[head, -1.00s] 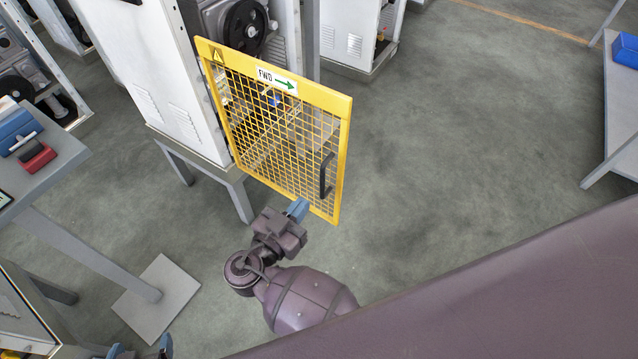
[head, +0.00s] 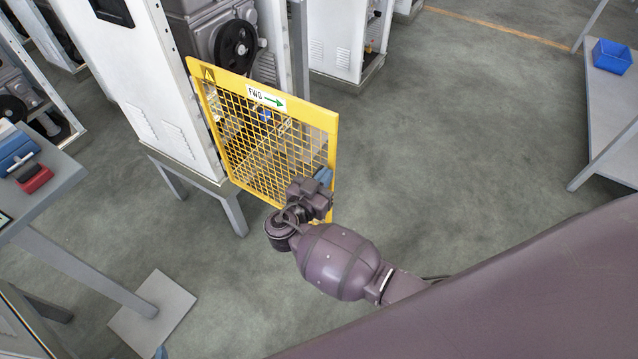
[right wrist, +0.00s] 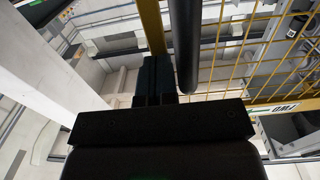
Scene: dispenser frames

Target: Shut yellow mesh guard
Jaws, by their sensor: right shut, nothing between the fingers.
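The yellow mesh guard (head: 262,135) stands open, swung out from the white cabinet (head: 150,85). It carries a FWD label with a green arrow. My right gripper (head: 324,177) is shut and empty at the guard's free edge, covering its lower corner and the handle in the head view. In the right wrist view the shut fingers (right wrist: 154,76) are beside the black handle (right wrist: 186,45), near the yellow frame bar (right wrist: 152,25). I cannot tell whether they touch the guard. Only a blue tip of my left gripper (head: 160,352) shows at the bottom edge.
A machine with a black handwheel (head: 236,45) sits in the cabinet behind the guard. A grey stand with a square foot (head: 152,313) is at lower left. A bench (head: 608,105) with a blue bin (head: 612,56) is at right. The floor between is clear.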

